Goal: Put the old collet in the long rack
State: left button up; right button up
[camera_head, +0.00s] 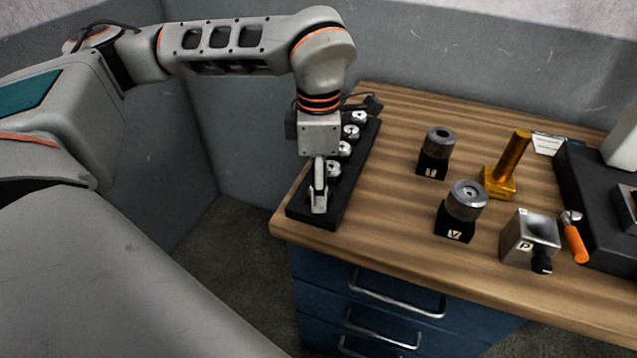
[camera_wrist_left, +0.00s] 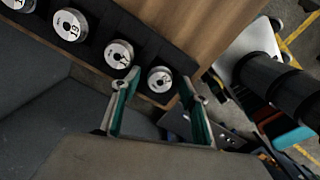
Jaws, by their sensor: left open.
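The long rack (camera_head: 299,213) is a black bar along the left edge of the bench, with several silver collets (camera_head: 351,131) standing in it in a row. My left gripper (camera_head: 319,203) points down over the rack's front end. In the left wrist view its fingers (camera_wrist_left: 158,82) are open, one on each side of the end collet (camera_wrist_left: 160,79), which sits in the rack. The head view hides that collet behind the gripper. I cannot tell which collet is the old one, or whether the fingers touch the end collet. My right gripper is not in view.
Two steel cylinders on black blocks stand mid-bench, one behind (camera_head: 437,147) and one in front (camera_head: 467,199). A brass post (camera_head: 510,163), a steel block (camera_head: 528,238) and an orange-handled tool (camera_head: 575,241) are to the right. Bare wood lies between rack and cylinders.

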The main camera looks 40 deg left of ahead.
pick_arm(q)
jog(key=shift+r, duration=0.15)
notch_tip(320, 180, up, 12)
jog(key=p, duration=0.1)
dwell(0.3)
dwell(0.5)
